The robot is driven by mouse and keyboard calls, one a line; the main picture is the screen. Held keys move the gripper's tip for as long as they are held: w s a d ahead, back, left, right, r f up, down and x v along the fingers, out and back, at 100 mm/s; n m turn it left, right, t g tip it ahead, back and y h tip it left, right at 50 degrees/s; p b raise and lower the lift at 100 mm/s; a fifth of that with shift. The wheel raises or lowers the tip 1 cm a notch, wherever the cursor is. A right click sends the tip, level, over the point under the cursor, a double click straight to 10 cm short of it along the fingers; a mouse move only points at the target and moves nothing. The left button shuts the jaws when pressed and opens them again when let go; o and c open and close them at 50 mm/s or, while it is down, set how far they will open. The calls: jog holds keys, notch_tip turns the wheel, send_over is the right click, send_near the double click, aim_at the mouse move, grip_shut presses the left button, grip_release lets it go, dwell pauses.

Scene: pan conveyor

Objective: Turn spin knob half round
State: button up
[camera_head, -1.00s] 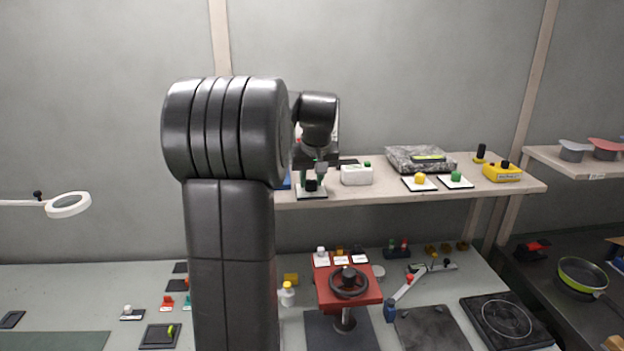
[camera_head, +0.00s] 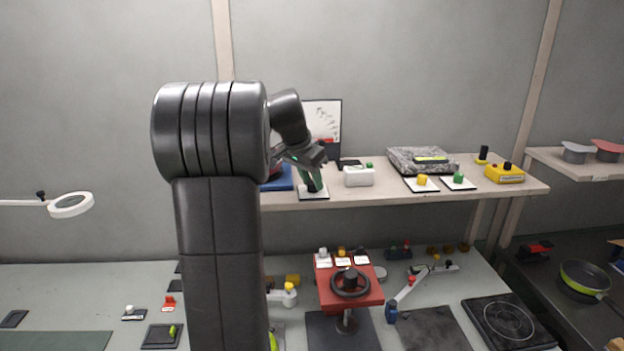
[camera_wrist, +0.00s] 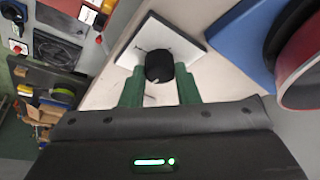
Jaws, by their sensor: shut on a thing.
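The black round spin knob (camera_wrist: 160,64) stands on a white square plate (camera_wrist: 187,42) in the wrist view. A pale mark shows at its near edge. In the camera_head view its white plate (camera_head: 314,196) lies at the front of the shelf, and the knob is largely hidden by my fingers. My gripper (camera_wrist: 159,76) has green fingers on either side of the knob and is shut on it. In the camera_head view my gripper (camera_head: 314,181) reaches down to the plate with the wrist leaning to the left.
On the shelf (camera_head: 400,196), a white box (camera_head: 359,176) stands just right of the knob plate and a blue object (camera_head: 279,181) to its left. A yellow knob (camera_head: 422,180) and a green knob (camera_head: 459,177) sit farther right. A red handwheel stand (camera_head: 325,294) is below.

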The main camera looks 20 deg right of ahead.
jog(key=m, duration=0.2)
jog(key=m+g, duration=0.1)
jog(key=m, duration=0.1)
jog(key=shift+w+r+m+g+h+p, duration=0.1)
jog(key=shift+w+m+g+h+p, duration=0.05)
jog(key=shift+m+g+h+p, duration=0.15)
jog(key=m+g, duration=0.1)
jog(key=m, duration=0.3)
jog(key=shift+w+m+g, duration=0.15)
jog(key=shift+m+g, duration=0.15)
jog(key=shift+g, duration=0.1)
jog(key=m+g+y, duration=0.1)
jog(key=m, duration=0.3)
jog(key=shift+w+d+m+g+y, duration=0.1)
jog(key=shift+m+g+y, duration=0.3)
jog(key=shift+m, duration=0.8)
jog(key=shift+d+m+g+y, duration=0.1)
jog(key=shift+m+g+y, duration=0.3)
jog(key=shift+m, duration=0.8)
jog(key=shift+a, duration=0.1)
jog(key=o, duration=1)
jog(key=shift+c, duration=0.2)
